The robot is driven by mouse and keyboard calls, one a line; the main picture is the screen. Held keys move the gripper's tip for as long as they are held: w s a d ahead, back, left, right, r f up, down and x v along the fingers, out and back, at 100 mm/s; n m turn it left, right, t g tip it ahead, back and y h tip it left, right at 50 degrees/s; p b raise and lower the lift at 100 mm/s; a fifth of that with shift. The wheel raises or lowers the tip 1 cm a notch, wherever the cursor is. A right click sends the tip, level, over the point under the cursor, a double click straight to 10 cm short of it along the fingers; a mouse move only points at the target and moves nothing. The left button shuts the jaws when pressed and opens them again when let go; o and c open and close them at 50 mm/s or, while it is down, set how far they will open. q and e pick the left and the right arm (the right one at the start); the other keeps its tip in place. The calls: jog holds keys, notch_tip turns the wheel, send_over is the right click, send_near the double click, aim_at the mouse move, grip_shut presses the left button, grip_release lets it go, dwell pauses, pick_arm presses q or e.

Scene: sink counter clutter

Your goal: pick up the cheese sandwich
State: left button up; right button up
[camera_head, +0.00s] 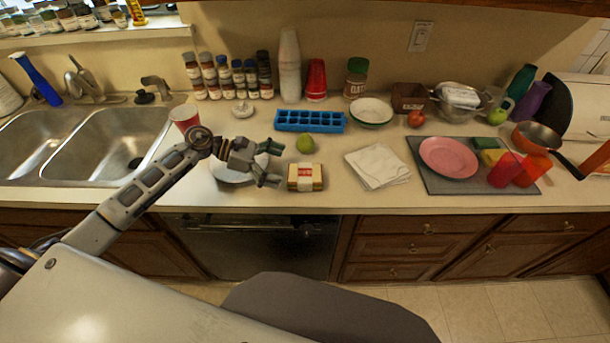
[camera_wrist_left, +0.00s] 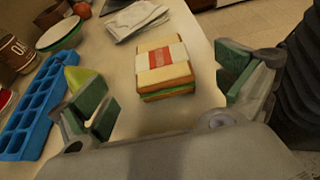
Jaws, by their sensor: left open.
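The cheese sandwich (camera_head: 305,177) lies on the counter near its front edge, with a pale paper band around it. In the left wrist view the sandwich (camera_wrist_left: 165,68) shows bread slices and a green layer, beyond and between the fingers. My left gripper (camera_head: 272,166) is open and empty, just left of the sandwich in the head view. Its two green-padded fingers also show in the left wrist view (camera_wrist_left: 168,92), spread wide and apart from the sandwich. My right gripper is not in view.
A plate (camera_head: 228,174) is partly hidden under my left gripper. A red cup (camera_head: 184,117) stands by the sink.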

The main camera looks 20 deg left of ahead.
aim_at(301, 172)
pick_arm(q)
jog(key=shift+x, duration=1)
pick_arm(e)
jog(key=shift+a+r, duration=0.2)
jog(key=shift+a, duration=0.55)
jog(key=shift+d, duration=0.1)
pick_arm(q)
jog(key=shift+d+f+p, duration=0.1)
jog(key=shift+d+p, duration=0.2)
jog(key=shift+p+x, duration=0.55)
jog(key=shift+x, duration=0.8)
jog(key=shift+w+d+f, duration=0.25)
jog(key=shift+d+f, duration=0.15)
jog(key=shift+d, duration=0.1)
jog(key=shift+d+f, duration=0.15)
jog(key=shift+d, duration=0.05)
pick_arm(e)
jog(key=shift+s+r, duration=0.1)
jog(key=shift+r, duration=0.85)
